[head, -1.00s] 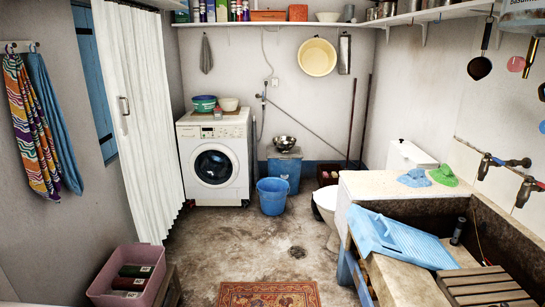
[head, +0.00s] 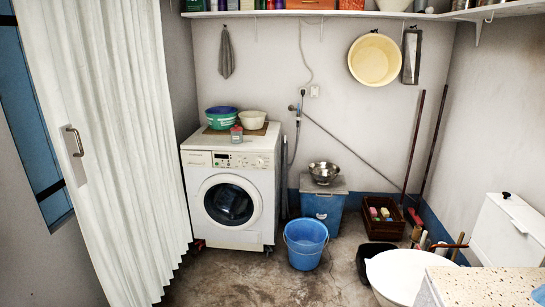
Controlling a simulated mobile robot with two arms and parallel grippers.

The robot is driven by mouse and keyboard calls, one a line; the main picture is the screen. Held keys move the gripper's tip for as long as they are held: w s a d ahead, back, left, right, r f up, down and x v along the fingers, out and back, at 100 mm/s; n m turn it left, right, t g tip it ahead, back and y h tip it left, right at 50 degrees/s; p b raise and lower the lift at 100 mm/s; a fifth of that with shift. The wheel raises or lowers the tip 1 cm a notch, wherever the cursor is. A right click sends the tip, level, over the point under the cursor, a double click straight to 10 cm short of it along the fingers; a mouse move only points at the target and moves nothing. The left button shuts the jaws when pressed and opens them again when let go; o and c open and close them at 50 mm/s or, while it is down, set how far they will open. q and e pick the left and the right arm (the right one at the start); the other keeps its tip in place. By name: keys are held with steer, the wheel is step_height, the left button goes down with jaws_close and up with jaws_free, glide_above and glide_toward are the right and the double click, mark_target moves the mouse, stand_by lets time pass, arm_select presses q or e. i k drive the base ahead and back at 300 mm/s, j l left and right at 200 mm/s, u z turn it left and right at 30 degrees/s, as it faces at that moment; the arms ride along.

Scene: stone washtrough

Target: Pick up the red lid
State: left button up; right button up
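A small pale container (head: 236,138) stands on top of the washing machine, in front of the stacked bowls. Its top looks reddish and may be the red lid (head: 236,129), but it is too small to tell for certain. No separate red lid shows clearly elsewhere. Neither of my grippers is in the head view.
The white washing machine (head: 229,197) bears green-blue bowls (head: 221,121) and a cream bowl (head: 252,120). A blue bucket (head: 306,247) stands on the floor to its right. A steel bowl (head: 324,171) sits on a blue bin (head: 323,207). A white curtain (head: 115,150) hangs left.

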mark_target(236, 128)
steer(key=i+u, duration=0.1)
steer(key=i, duration=0.45)
steer(key=i+l+u, duration=0.1)
steer(key=i, duration=0.45)
steer(key=i+l+u, duration=0.1)
steer(key=i, duration=0.45)
steer(key=i+l+u, duration=0.1)
steer(key=i, duration=0.45)
steer(key=l, duration=0.1)
